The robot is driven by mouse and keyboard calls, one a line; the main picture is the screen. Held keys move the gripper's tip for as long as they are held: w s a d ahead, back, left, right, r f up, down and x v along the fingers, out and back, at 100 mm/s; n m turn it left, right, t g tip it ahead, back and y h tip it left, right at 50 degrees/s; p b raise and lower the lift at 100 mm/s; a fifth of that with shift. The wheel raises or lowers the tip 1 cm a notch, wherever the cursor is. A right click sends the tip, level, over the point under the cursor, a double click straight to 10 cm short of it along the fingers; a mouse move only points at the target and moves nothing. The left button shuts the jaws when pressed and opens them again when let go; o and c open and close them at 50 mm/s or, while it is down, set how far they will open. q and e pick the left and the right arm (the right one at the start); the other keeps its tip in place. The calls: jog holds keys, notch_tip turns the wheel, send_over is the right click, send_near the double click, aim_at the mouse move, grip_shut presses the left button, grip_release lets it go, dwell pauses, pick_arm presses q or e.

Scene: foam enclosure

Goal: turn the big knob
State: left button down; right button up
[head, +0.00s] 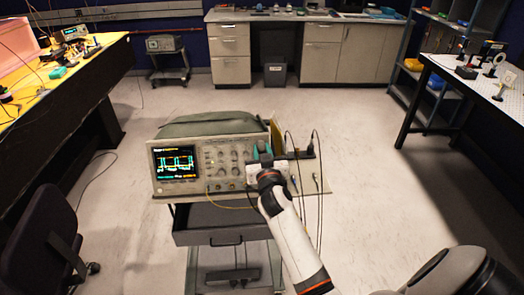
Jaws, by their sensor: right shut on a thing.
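An oscilloscope (212,172) with a lit screen (175,162) sits on a cart, its front panel facing me. Several small knobs (222,170) and buttons show right of the screen. My right gripper (265,158) is at the right part of this panel, with its arm reaching up from the lower right. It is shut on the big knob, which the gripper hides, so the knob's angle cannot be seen. My left gripper is not in view.
The cart has an open drawer (222,228) under the oscilloscope. Cables (320,195) hang at its right side. A dark chair (48,240) is at lower left. Benches stand left (100,75) and right (460,75).

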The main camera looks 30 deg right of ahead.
jog(key=n+y+p, duration=0.2)
jog(key=n+p, duration=0.2)
jog(key=n, duration=0.1)
jog(key=shift+s+d+r+y+p, duration=0.1)
jog(key=shift+d+r+y+p, duration=0.2)
jog(key=shift+y+p, duration=0.1)
jog(key=shift+f+n+y+p, duration=0.15)
jog(key=shift+n+y+p, duration=0.65)
jog(key=shift+n+p, duration=1.2)
jog(key=shift+n+b, duration=0.3)
jog(key=shift+b, duration=0.05)
jog(key=o, duration=1)
jog(key=shift+s, duration=0.6)
jog(key=b+v, duration=0.2)
jog(key=v, duration=0.9)
